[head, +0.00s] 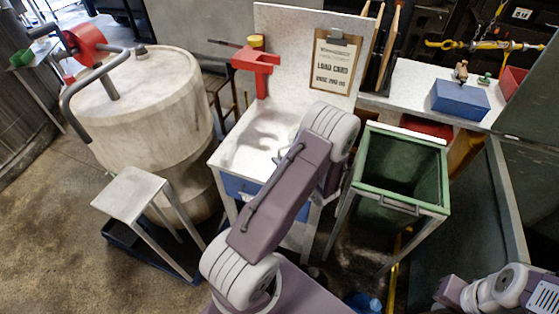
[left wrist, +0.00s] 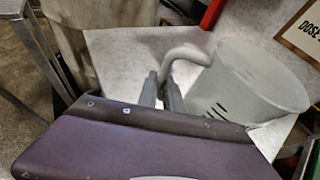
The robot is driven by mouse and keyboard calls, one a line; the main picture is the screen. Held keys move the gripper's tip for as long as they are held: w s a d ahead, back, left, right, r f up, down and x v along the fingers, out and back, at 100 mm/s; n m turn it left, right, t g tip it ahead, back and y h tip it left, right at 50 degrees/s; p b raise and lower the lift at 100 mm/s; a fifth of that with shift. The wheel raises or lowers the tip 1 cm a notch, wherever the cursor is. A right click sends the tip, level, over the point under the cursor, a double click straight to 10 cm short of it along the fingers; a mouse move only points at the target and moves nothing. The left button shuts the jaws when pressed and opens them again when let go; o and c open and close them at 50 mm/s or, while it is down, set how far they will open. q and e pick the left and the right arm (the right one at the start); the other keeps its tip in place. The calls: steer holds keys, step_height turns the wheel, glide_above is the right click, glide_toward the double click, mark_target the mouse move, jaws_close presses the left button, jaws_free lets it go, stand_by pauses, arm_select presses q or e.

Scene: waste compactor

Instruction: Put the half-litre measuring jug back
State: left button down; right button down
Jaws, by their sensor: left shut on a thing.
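The measuring jug (left wrist: 262,85) is pale grey with dark marks on its side and a curved handle (left wrist: 188,54). It shows in the left wrist view, right of my left gripper (left wrist: 162,90), whose fingers are shut on the handle. The jug is over the light bench top (head: 240,150); I cannot tell whether it touches it. In the head view my own left arm hides the jug and the left gripper. My right gripper is out of view; only part of its arm shows at the lower right.
A load card (head: 332,65) hangs on the bench's back panel, with a red bracket (head: 256,66) beside it. A large pale drum (head: 145,105) and a small stool (head: 132,194) stand left. A green-rimmed bin (head: 405,144) stands right. A blue box (head: 460,98) sits on the back counter.

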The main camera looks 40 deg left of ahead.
arm_select(q)
steer(key=shift+f, duration=0.15)
steer(key=c, duration=1.5)
jaws_free()
